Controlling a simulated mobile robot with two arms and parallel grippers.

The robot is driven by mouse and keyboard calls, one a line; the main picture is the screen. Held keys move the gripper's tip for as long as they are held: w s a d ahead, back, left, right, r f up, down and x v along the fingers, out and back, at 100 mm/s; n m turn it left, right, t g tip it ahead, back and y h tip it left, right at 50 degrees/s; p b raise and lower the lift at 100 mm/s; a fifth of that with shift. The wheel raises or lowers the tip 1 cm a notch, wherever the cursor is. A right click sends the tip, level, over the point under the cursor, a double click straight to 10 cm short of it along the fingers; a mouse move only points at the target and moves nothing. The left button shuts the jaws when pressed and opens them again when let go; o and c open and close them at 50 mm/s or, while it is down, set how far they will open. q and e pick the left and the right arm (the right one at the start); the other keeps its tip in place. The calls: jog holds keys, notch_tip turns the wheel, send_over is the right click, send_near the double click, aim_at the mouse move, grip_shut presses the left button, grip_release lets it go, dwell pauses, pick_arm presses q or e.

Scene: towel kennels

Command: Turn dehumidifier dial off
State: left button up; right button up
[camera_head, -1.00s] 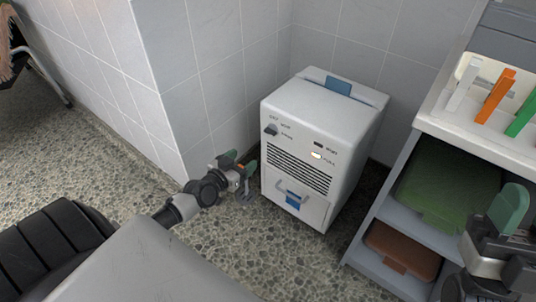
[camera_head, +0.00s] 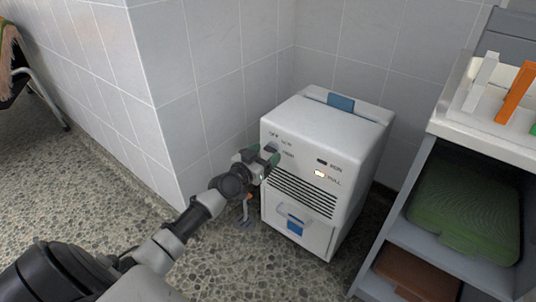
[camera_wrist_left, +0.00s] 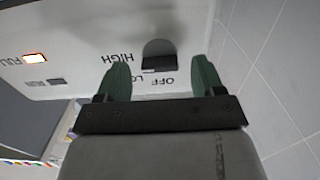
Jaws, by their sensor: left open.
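The white dehumidifier (camera_head: 345,128) stands on the floor against the tiled corner. In the head view my gripper partly covers the dial. My left gripper (camera_head: 262,156) is at the front panel's upper left. In the left wrist view its green fingertips (camera_wrist_left: 160,80) are open, apart on either side of the dial's area; contact cannot be told. My right gripper is out of view.
The FULL lamp (camera_head: 320,174) glows and the RUN lamp (camera_head: 322,161) is dark. A shelf unit (camera_head: 400,262) with a folded green towel (camera_head: 465,210) and a brown one (camera_head: 415,272) stands at right.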

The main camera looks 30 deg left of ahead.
pick_arm(q)
jog(key=shift+w, duration=0.85)
jog(key=c, duration=0.9)
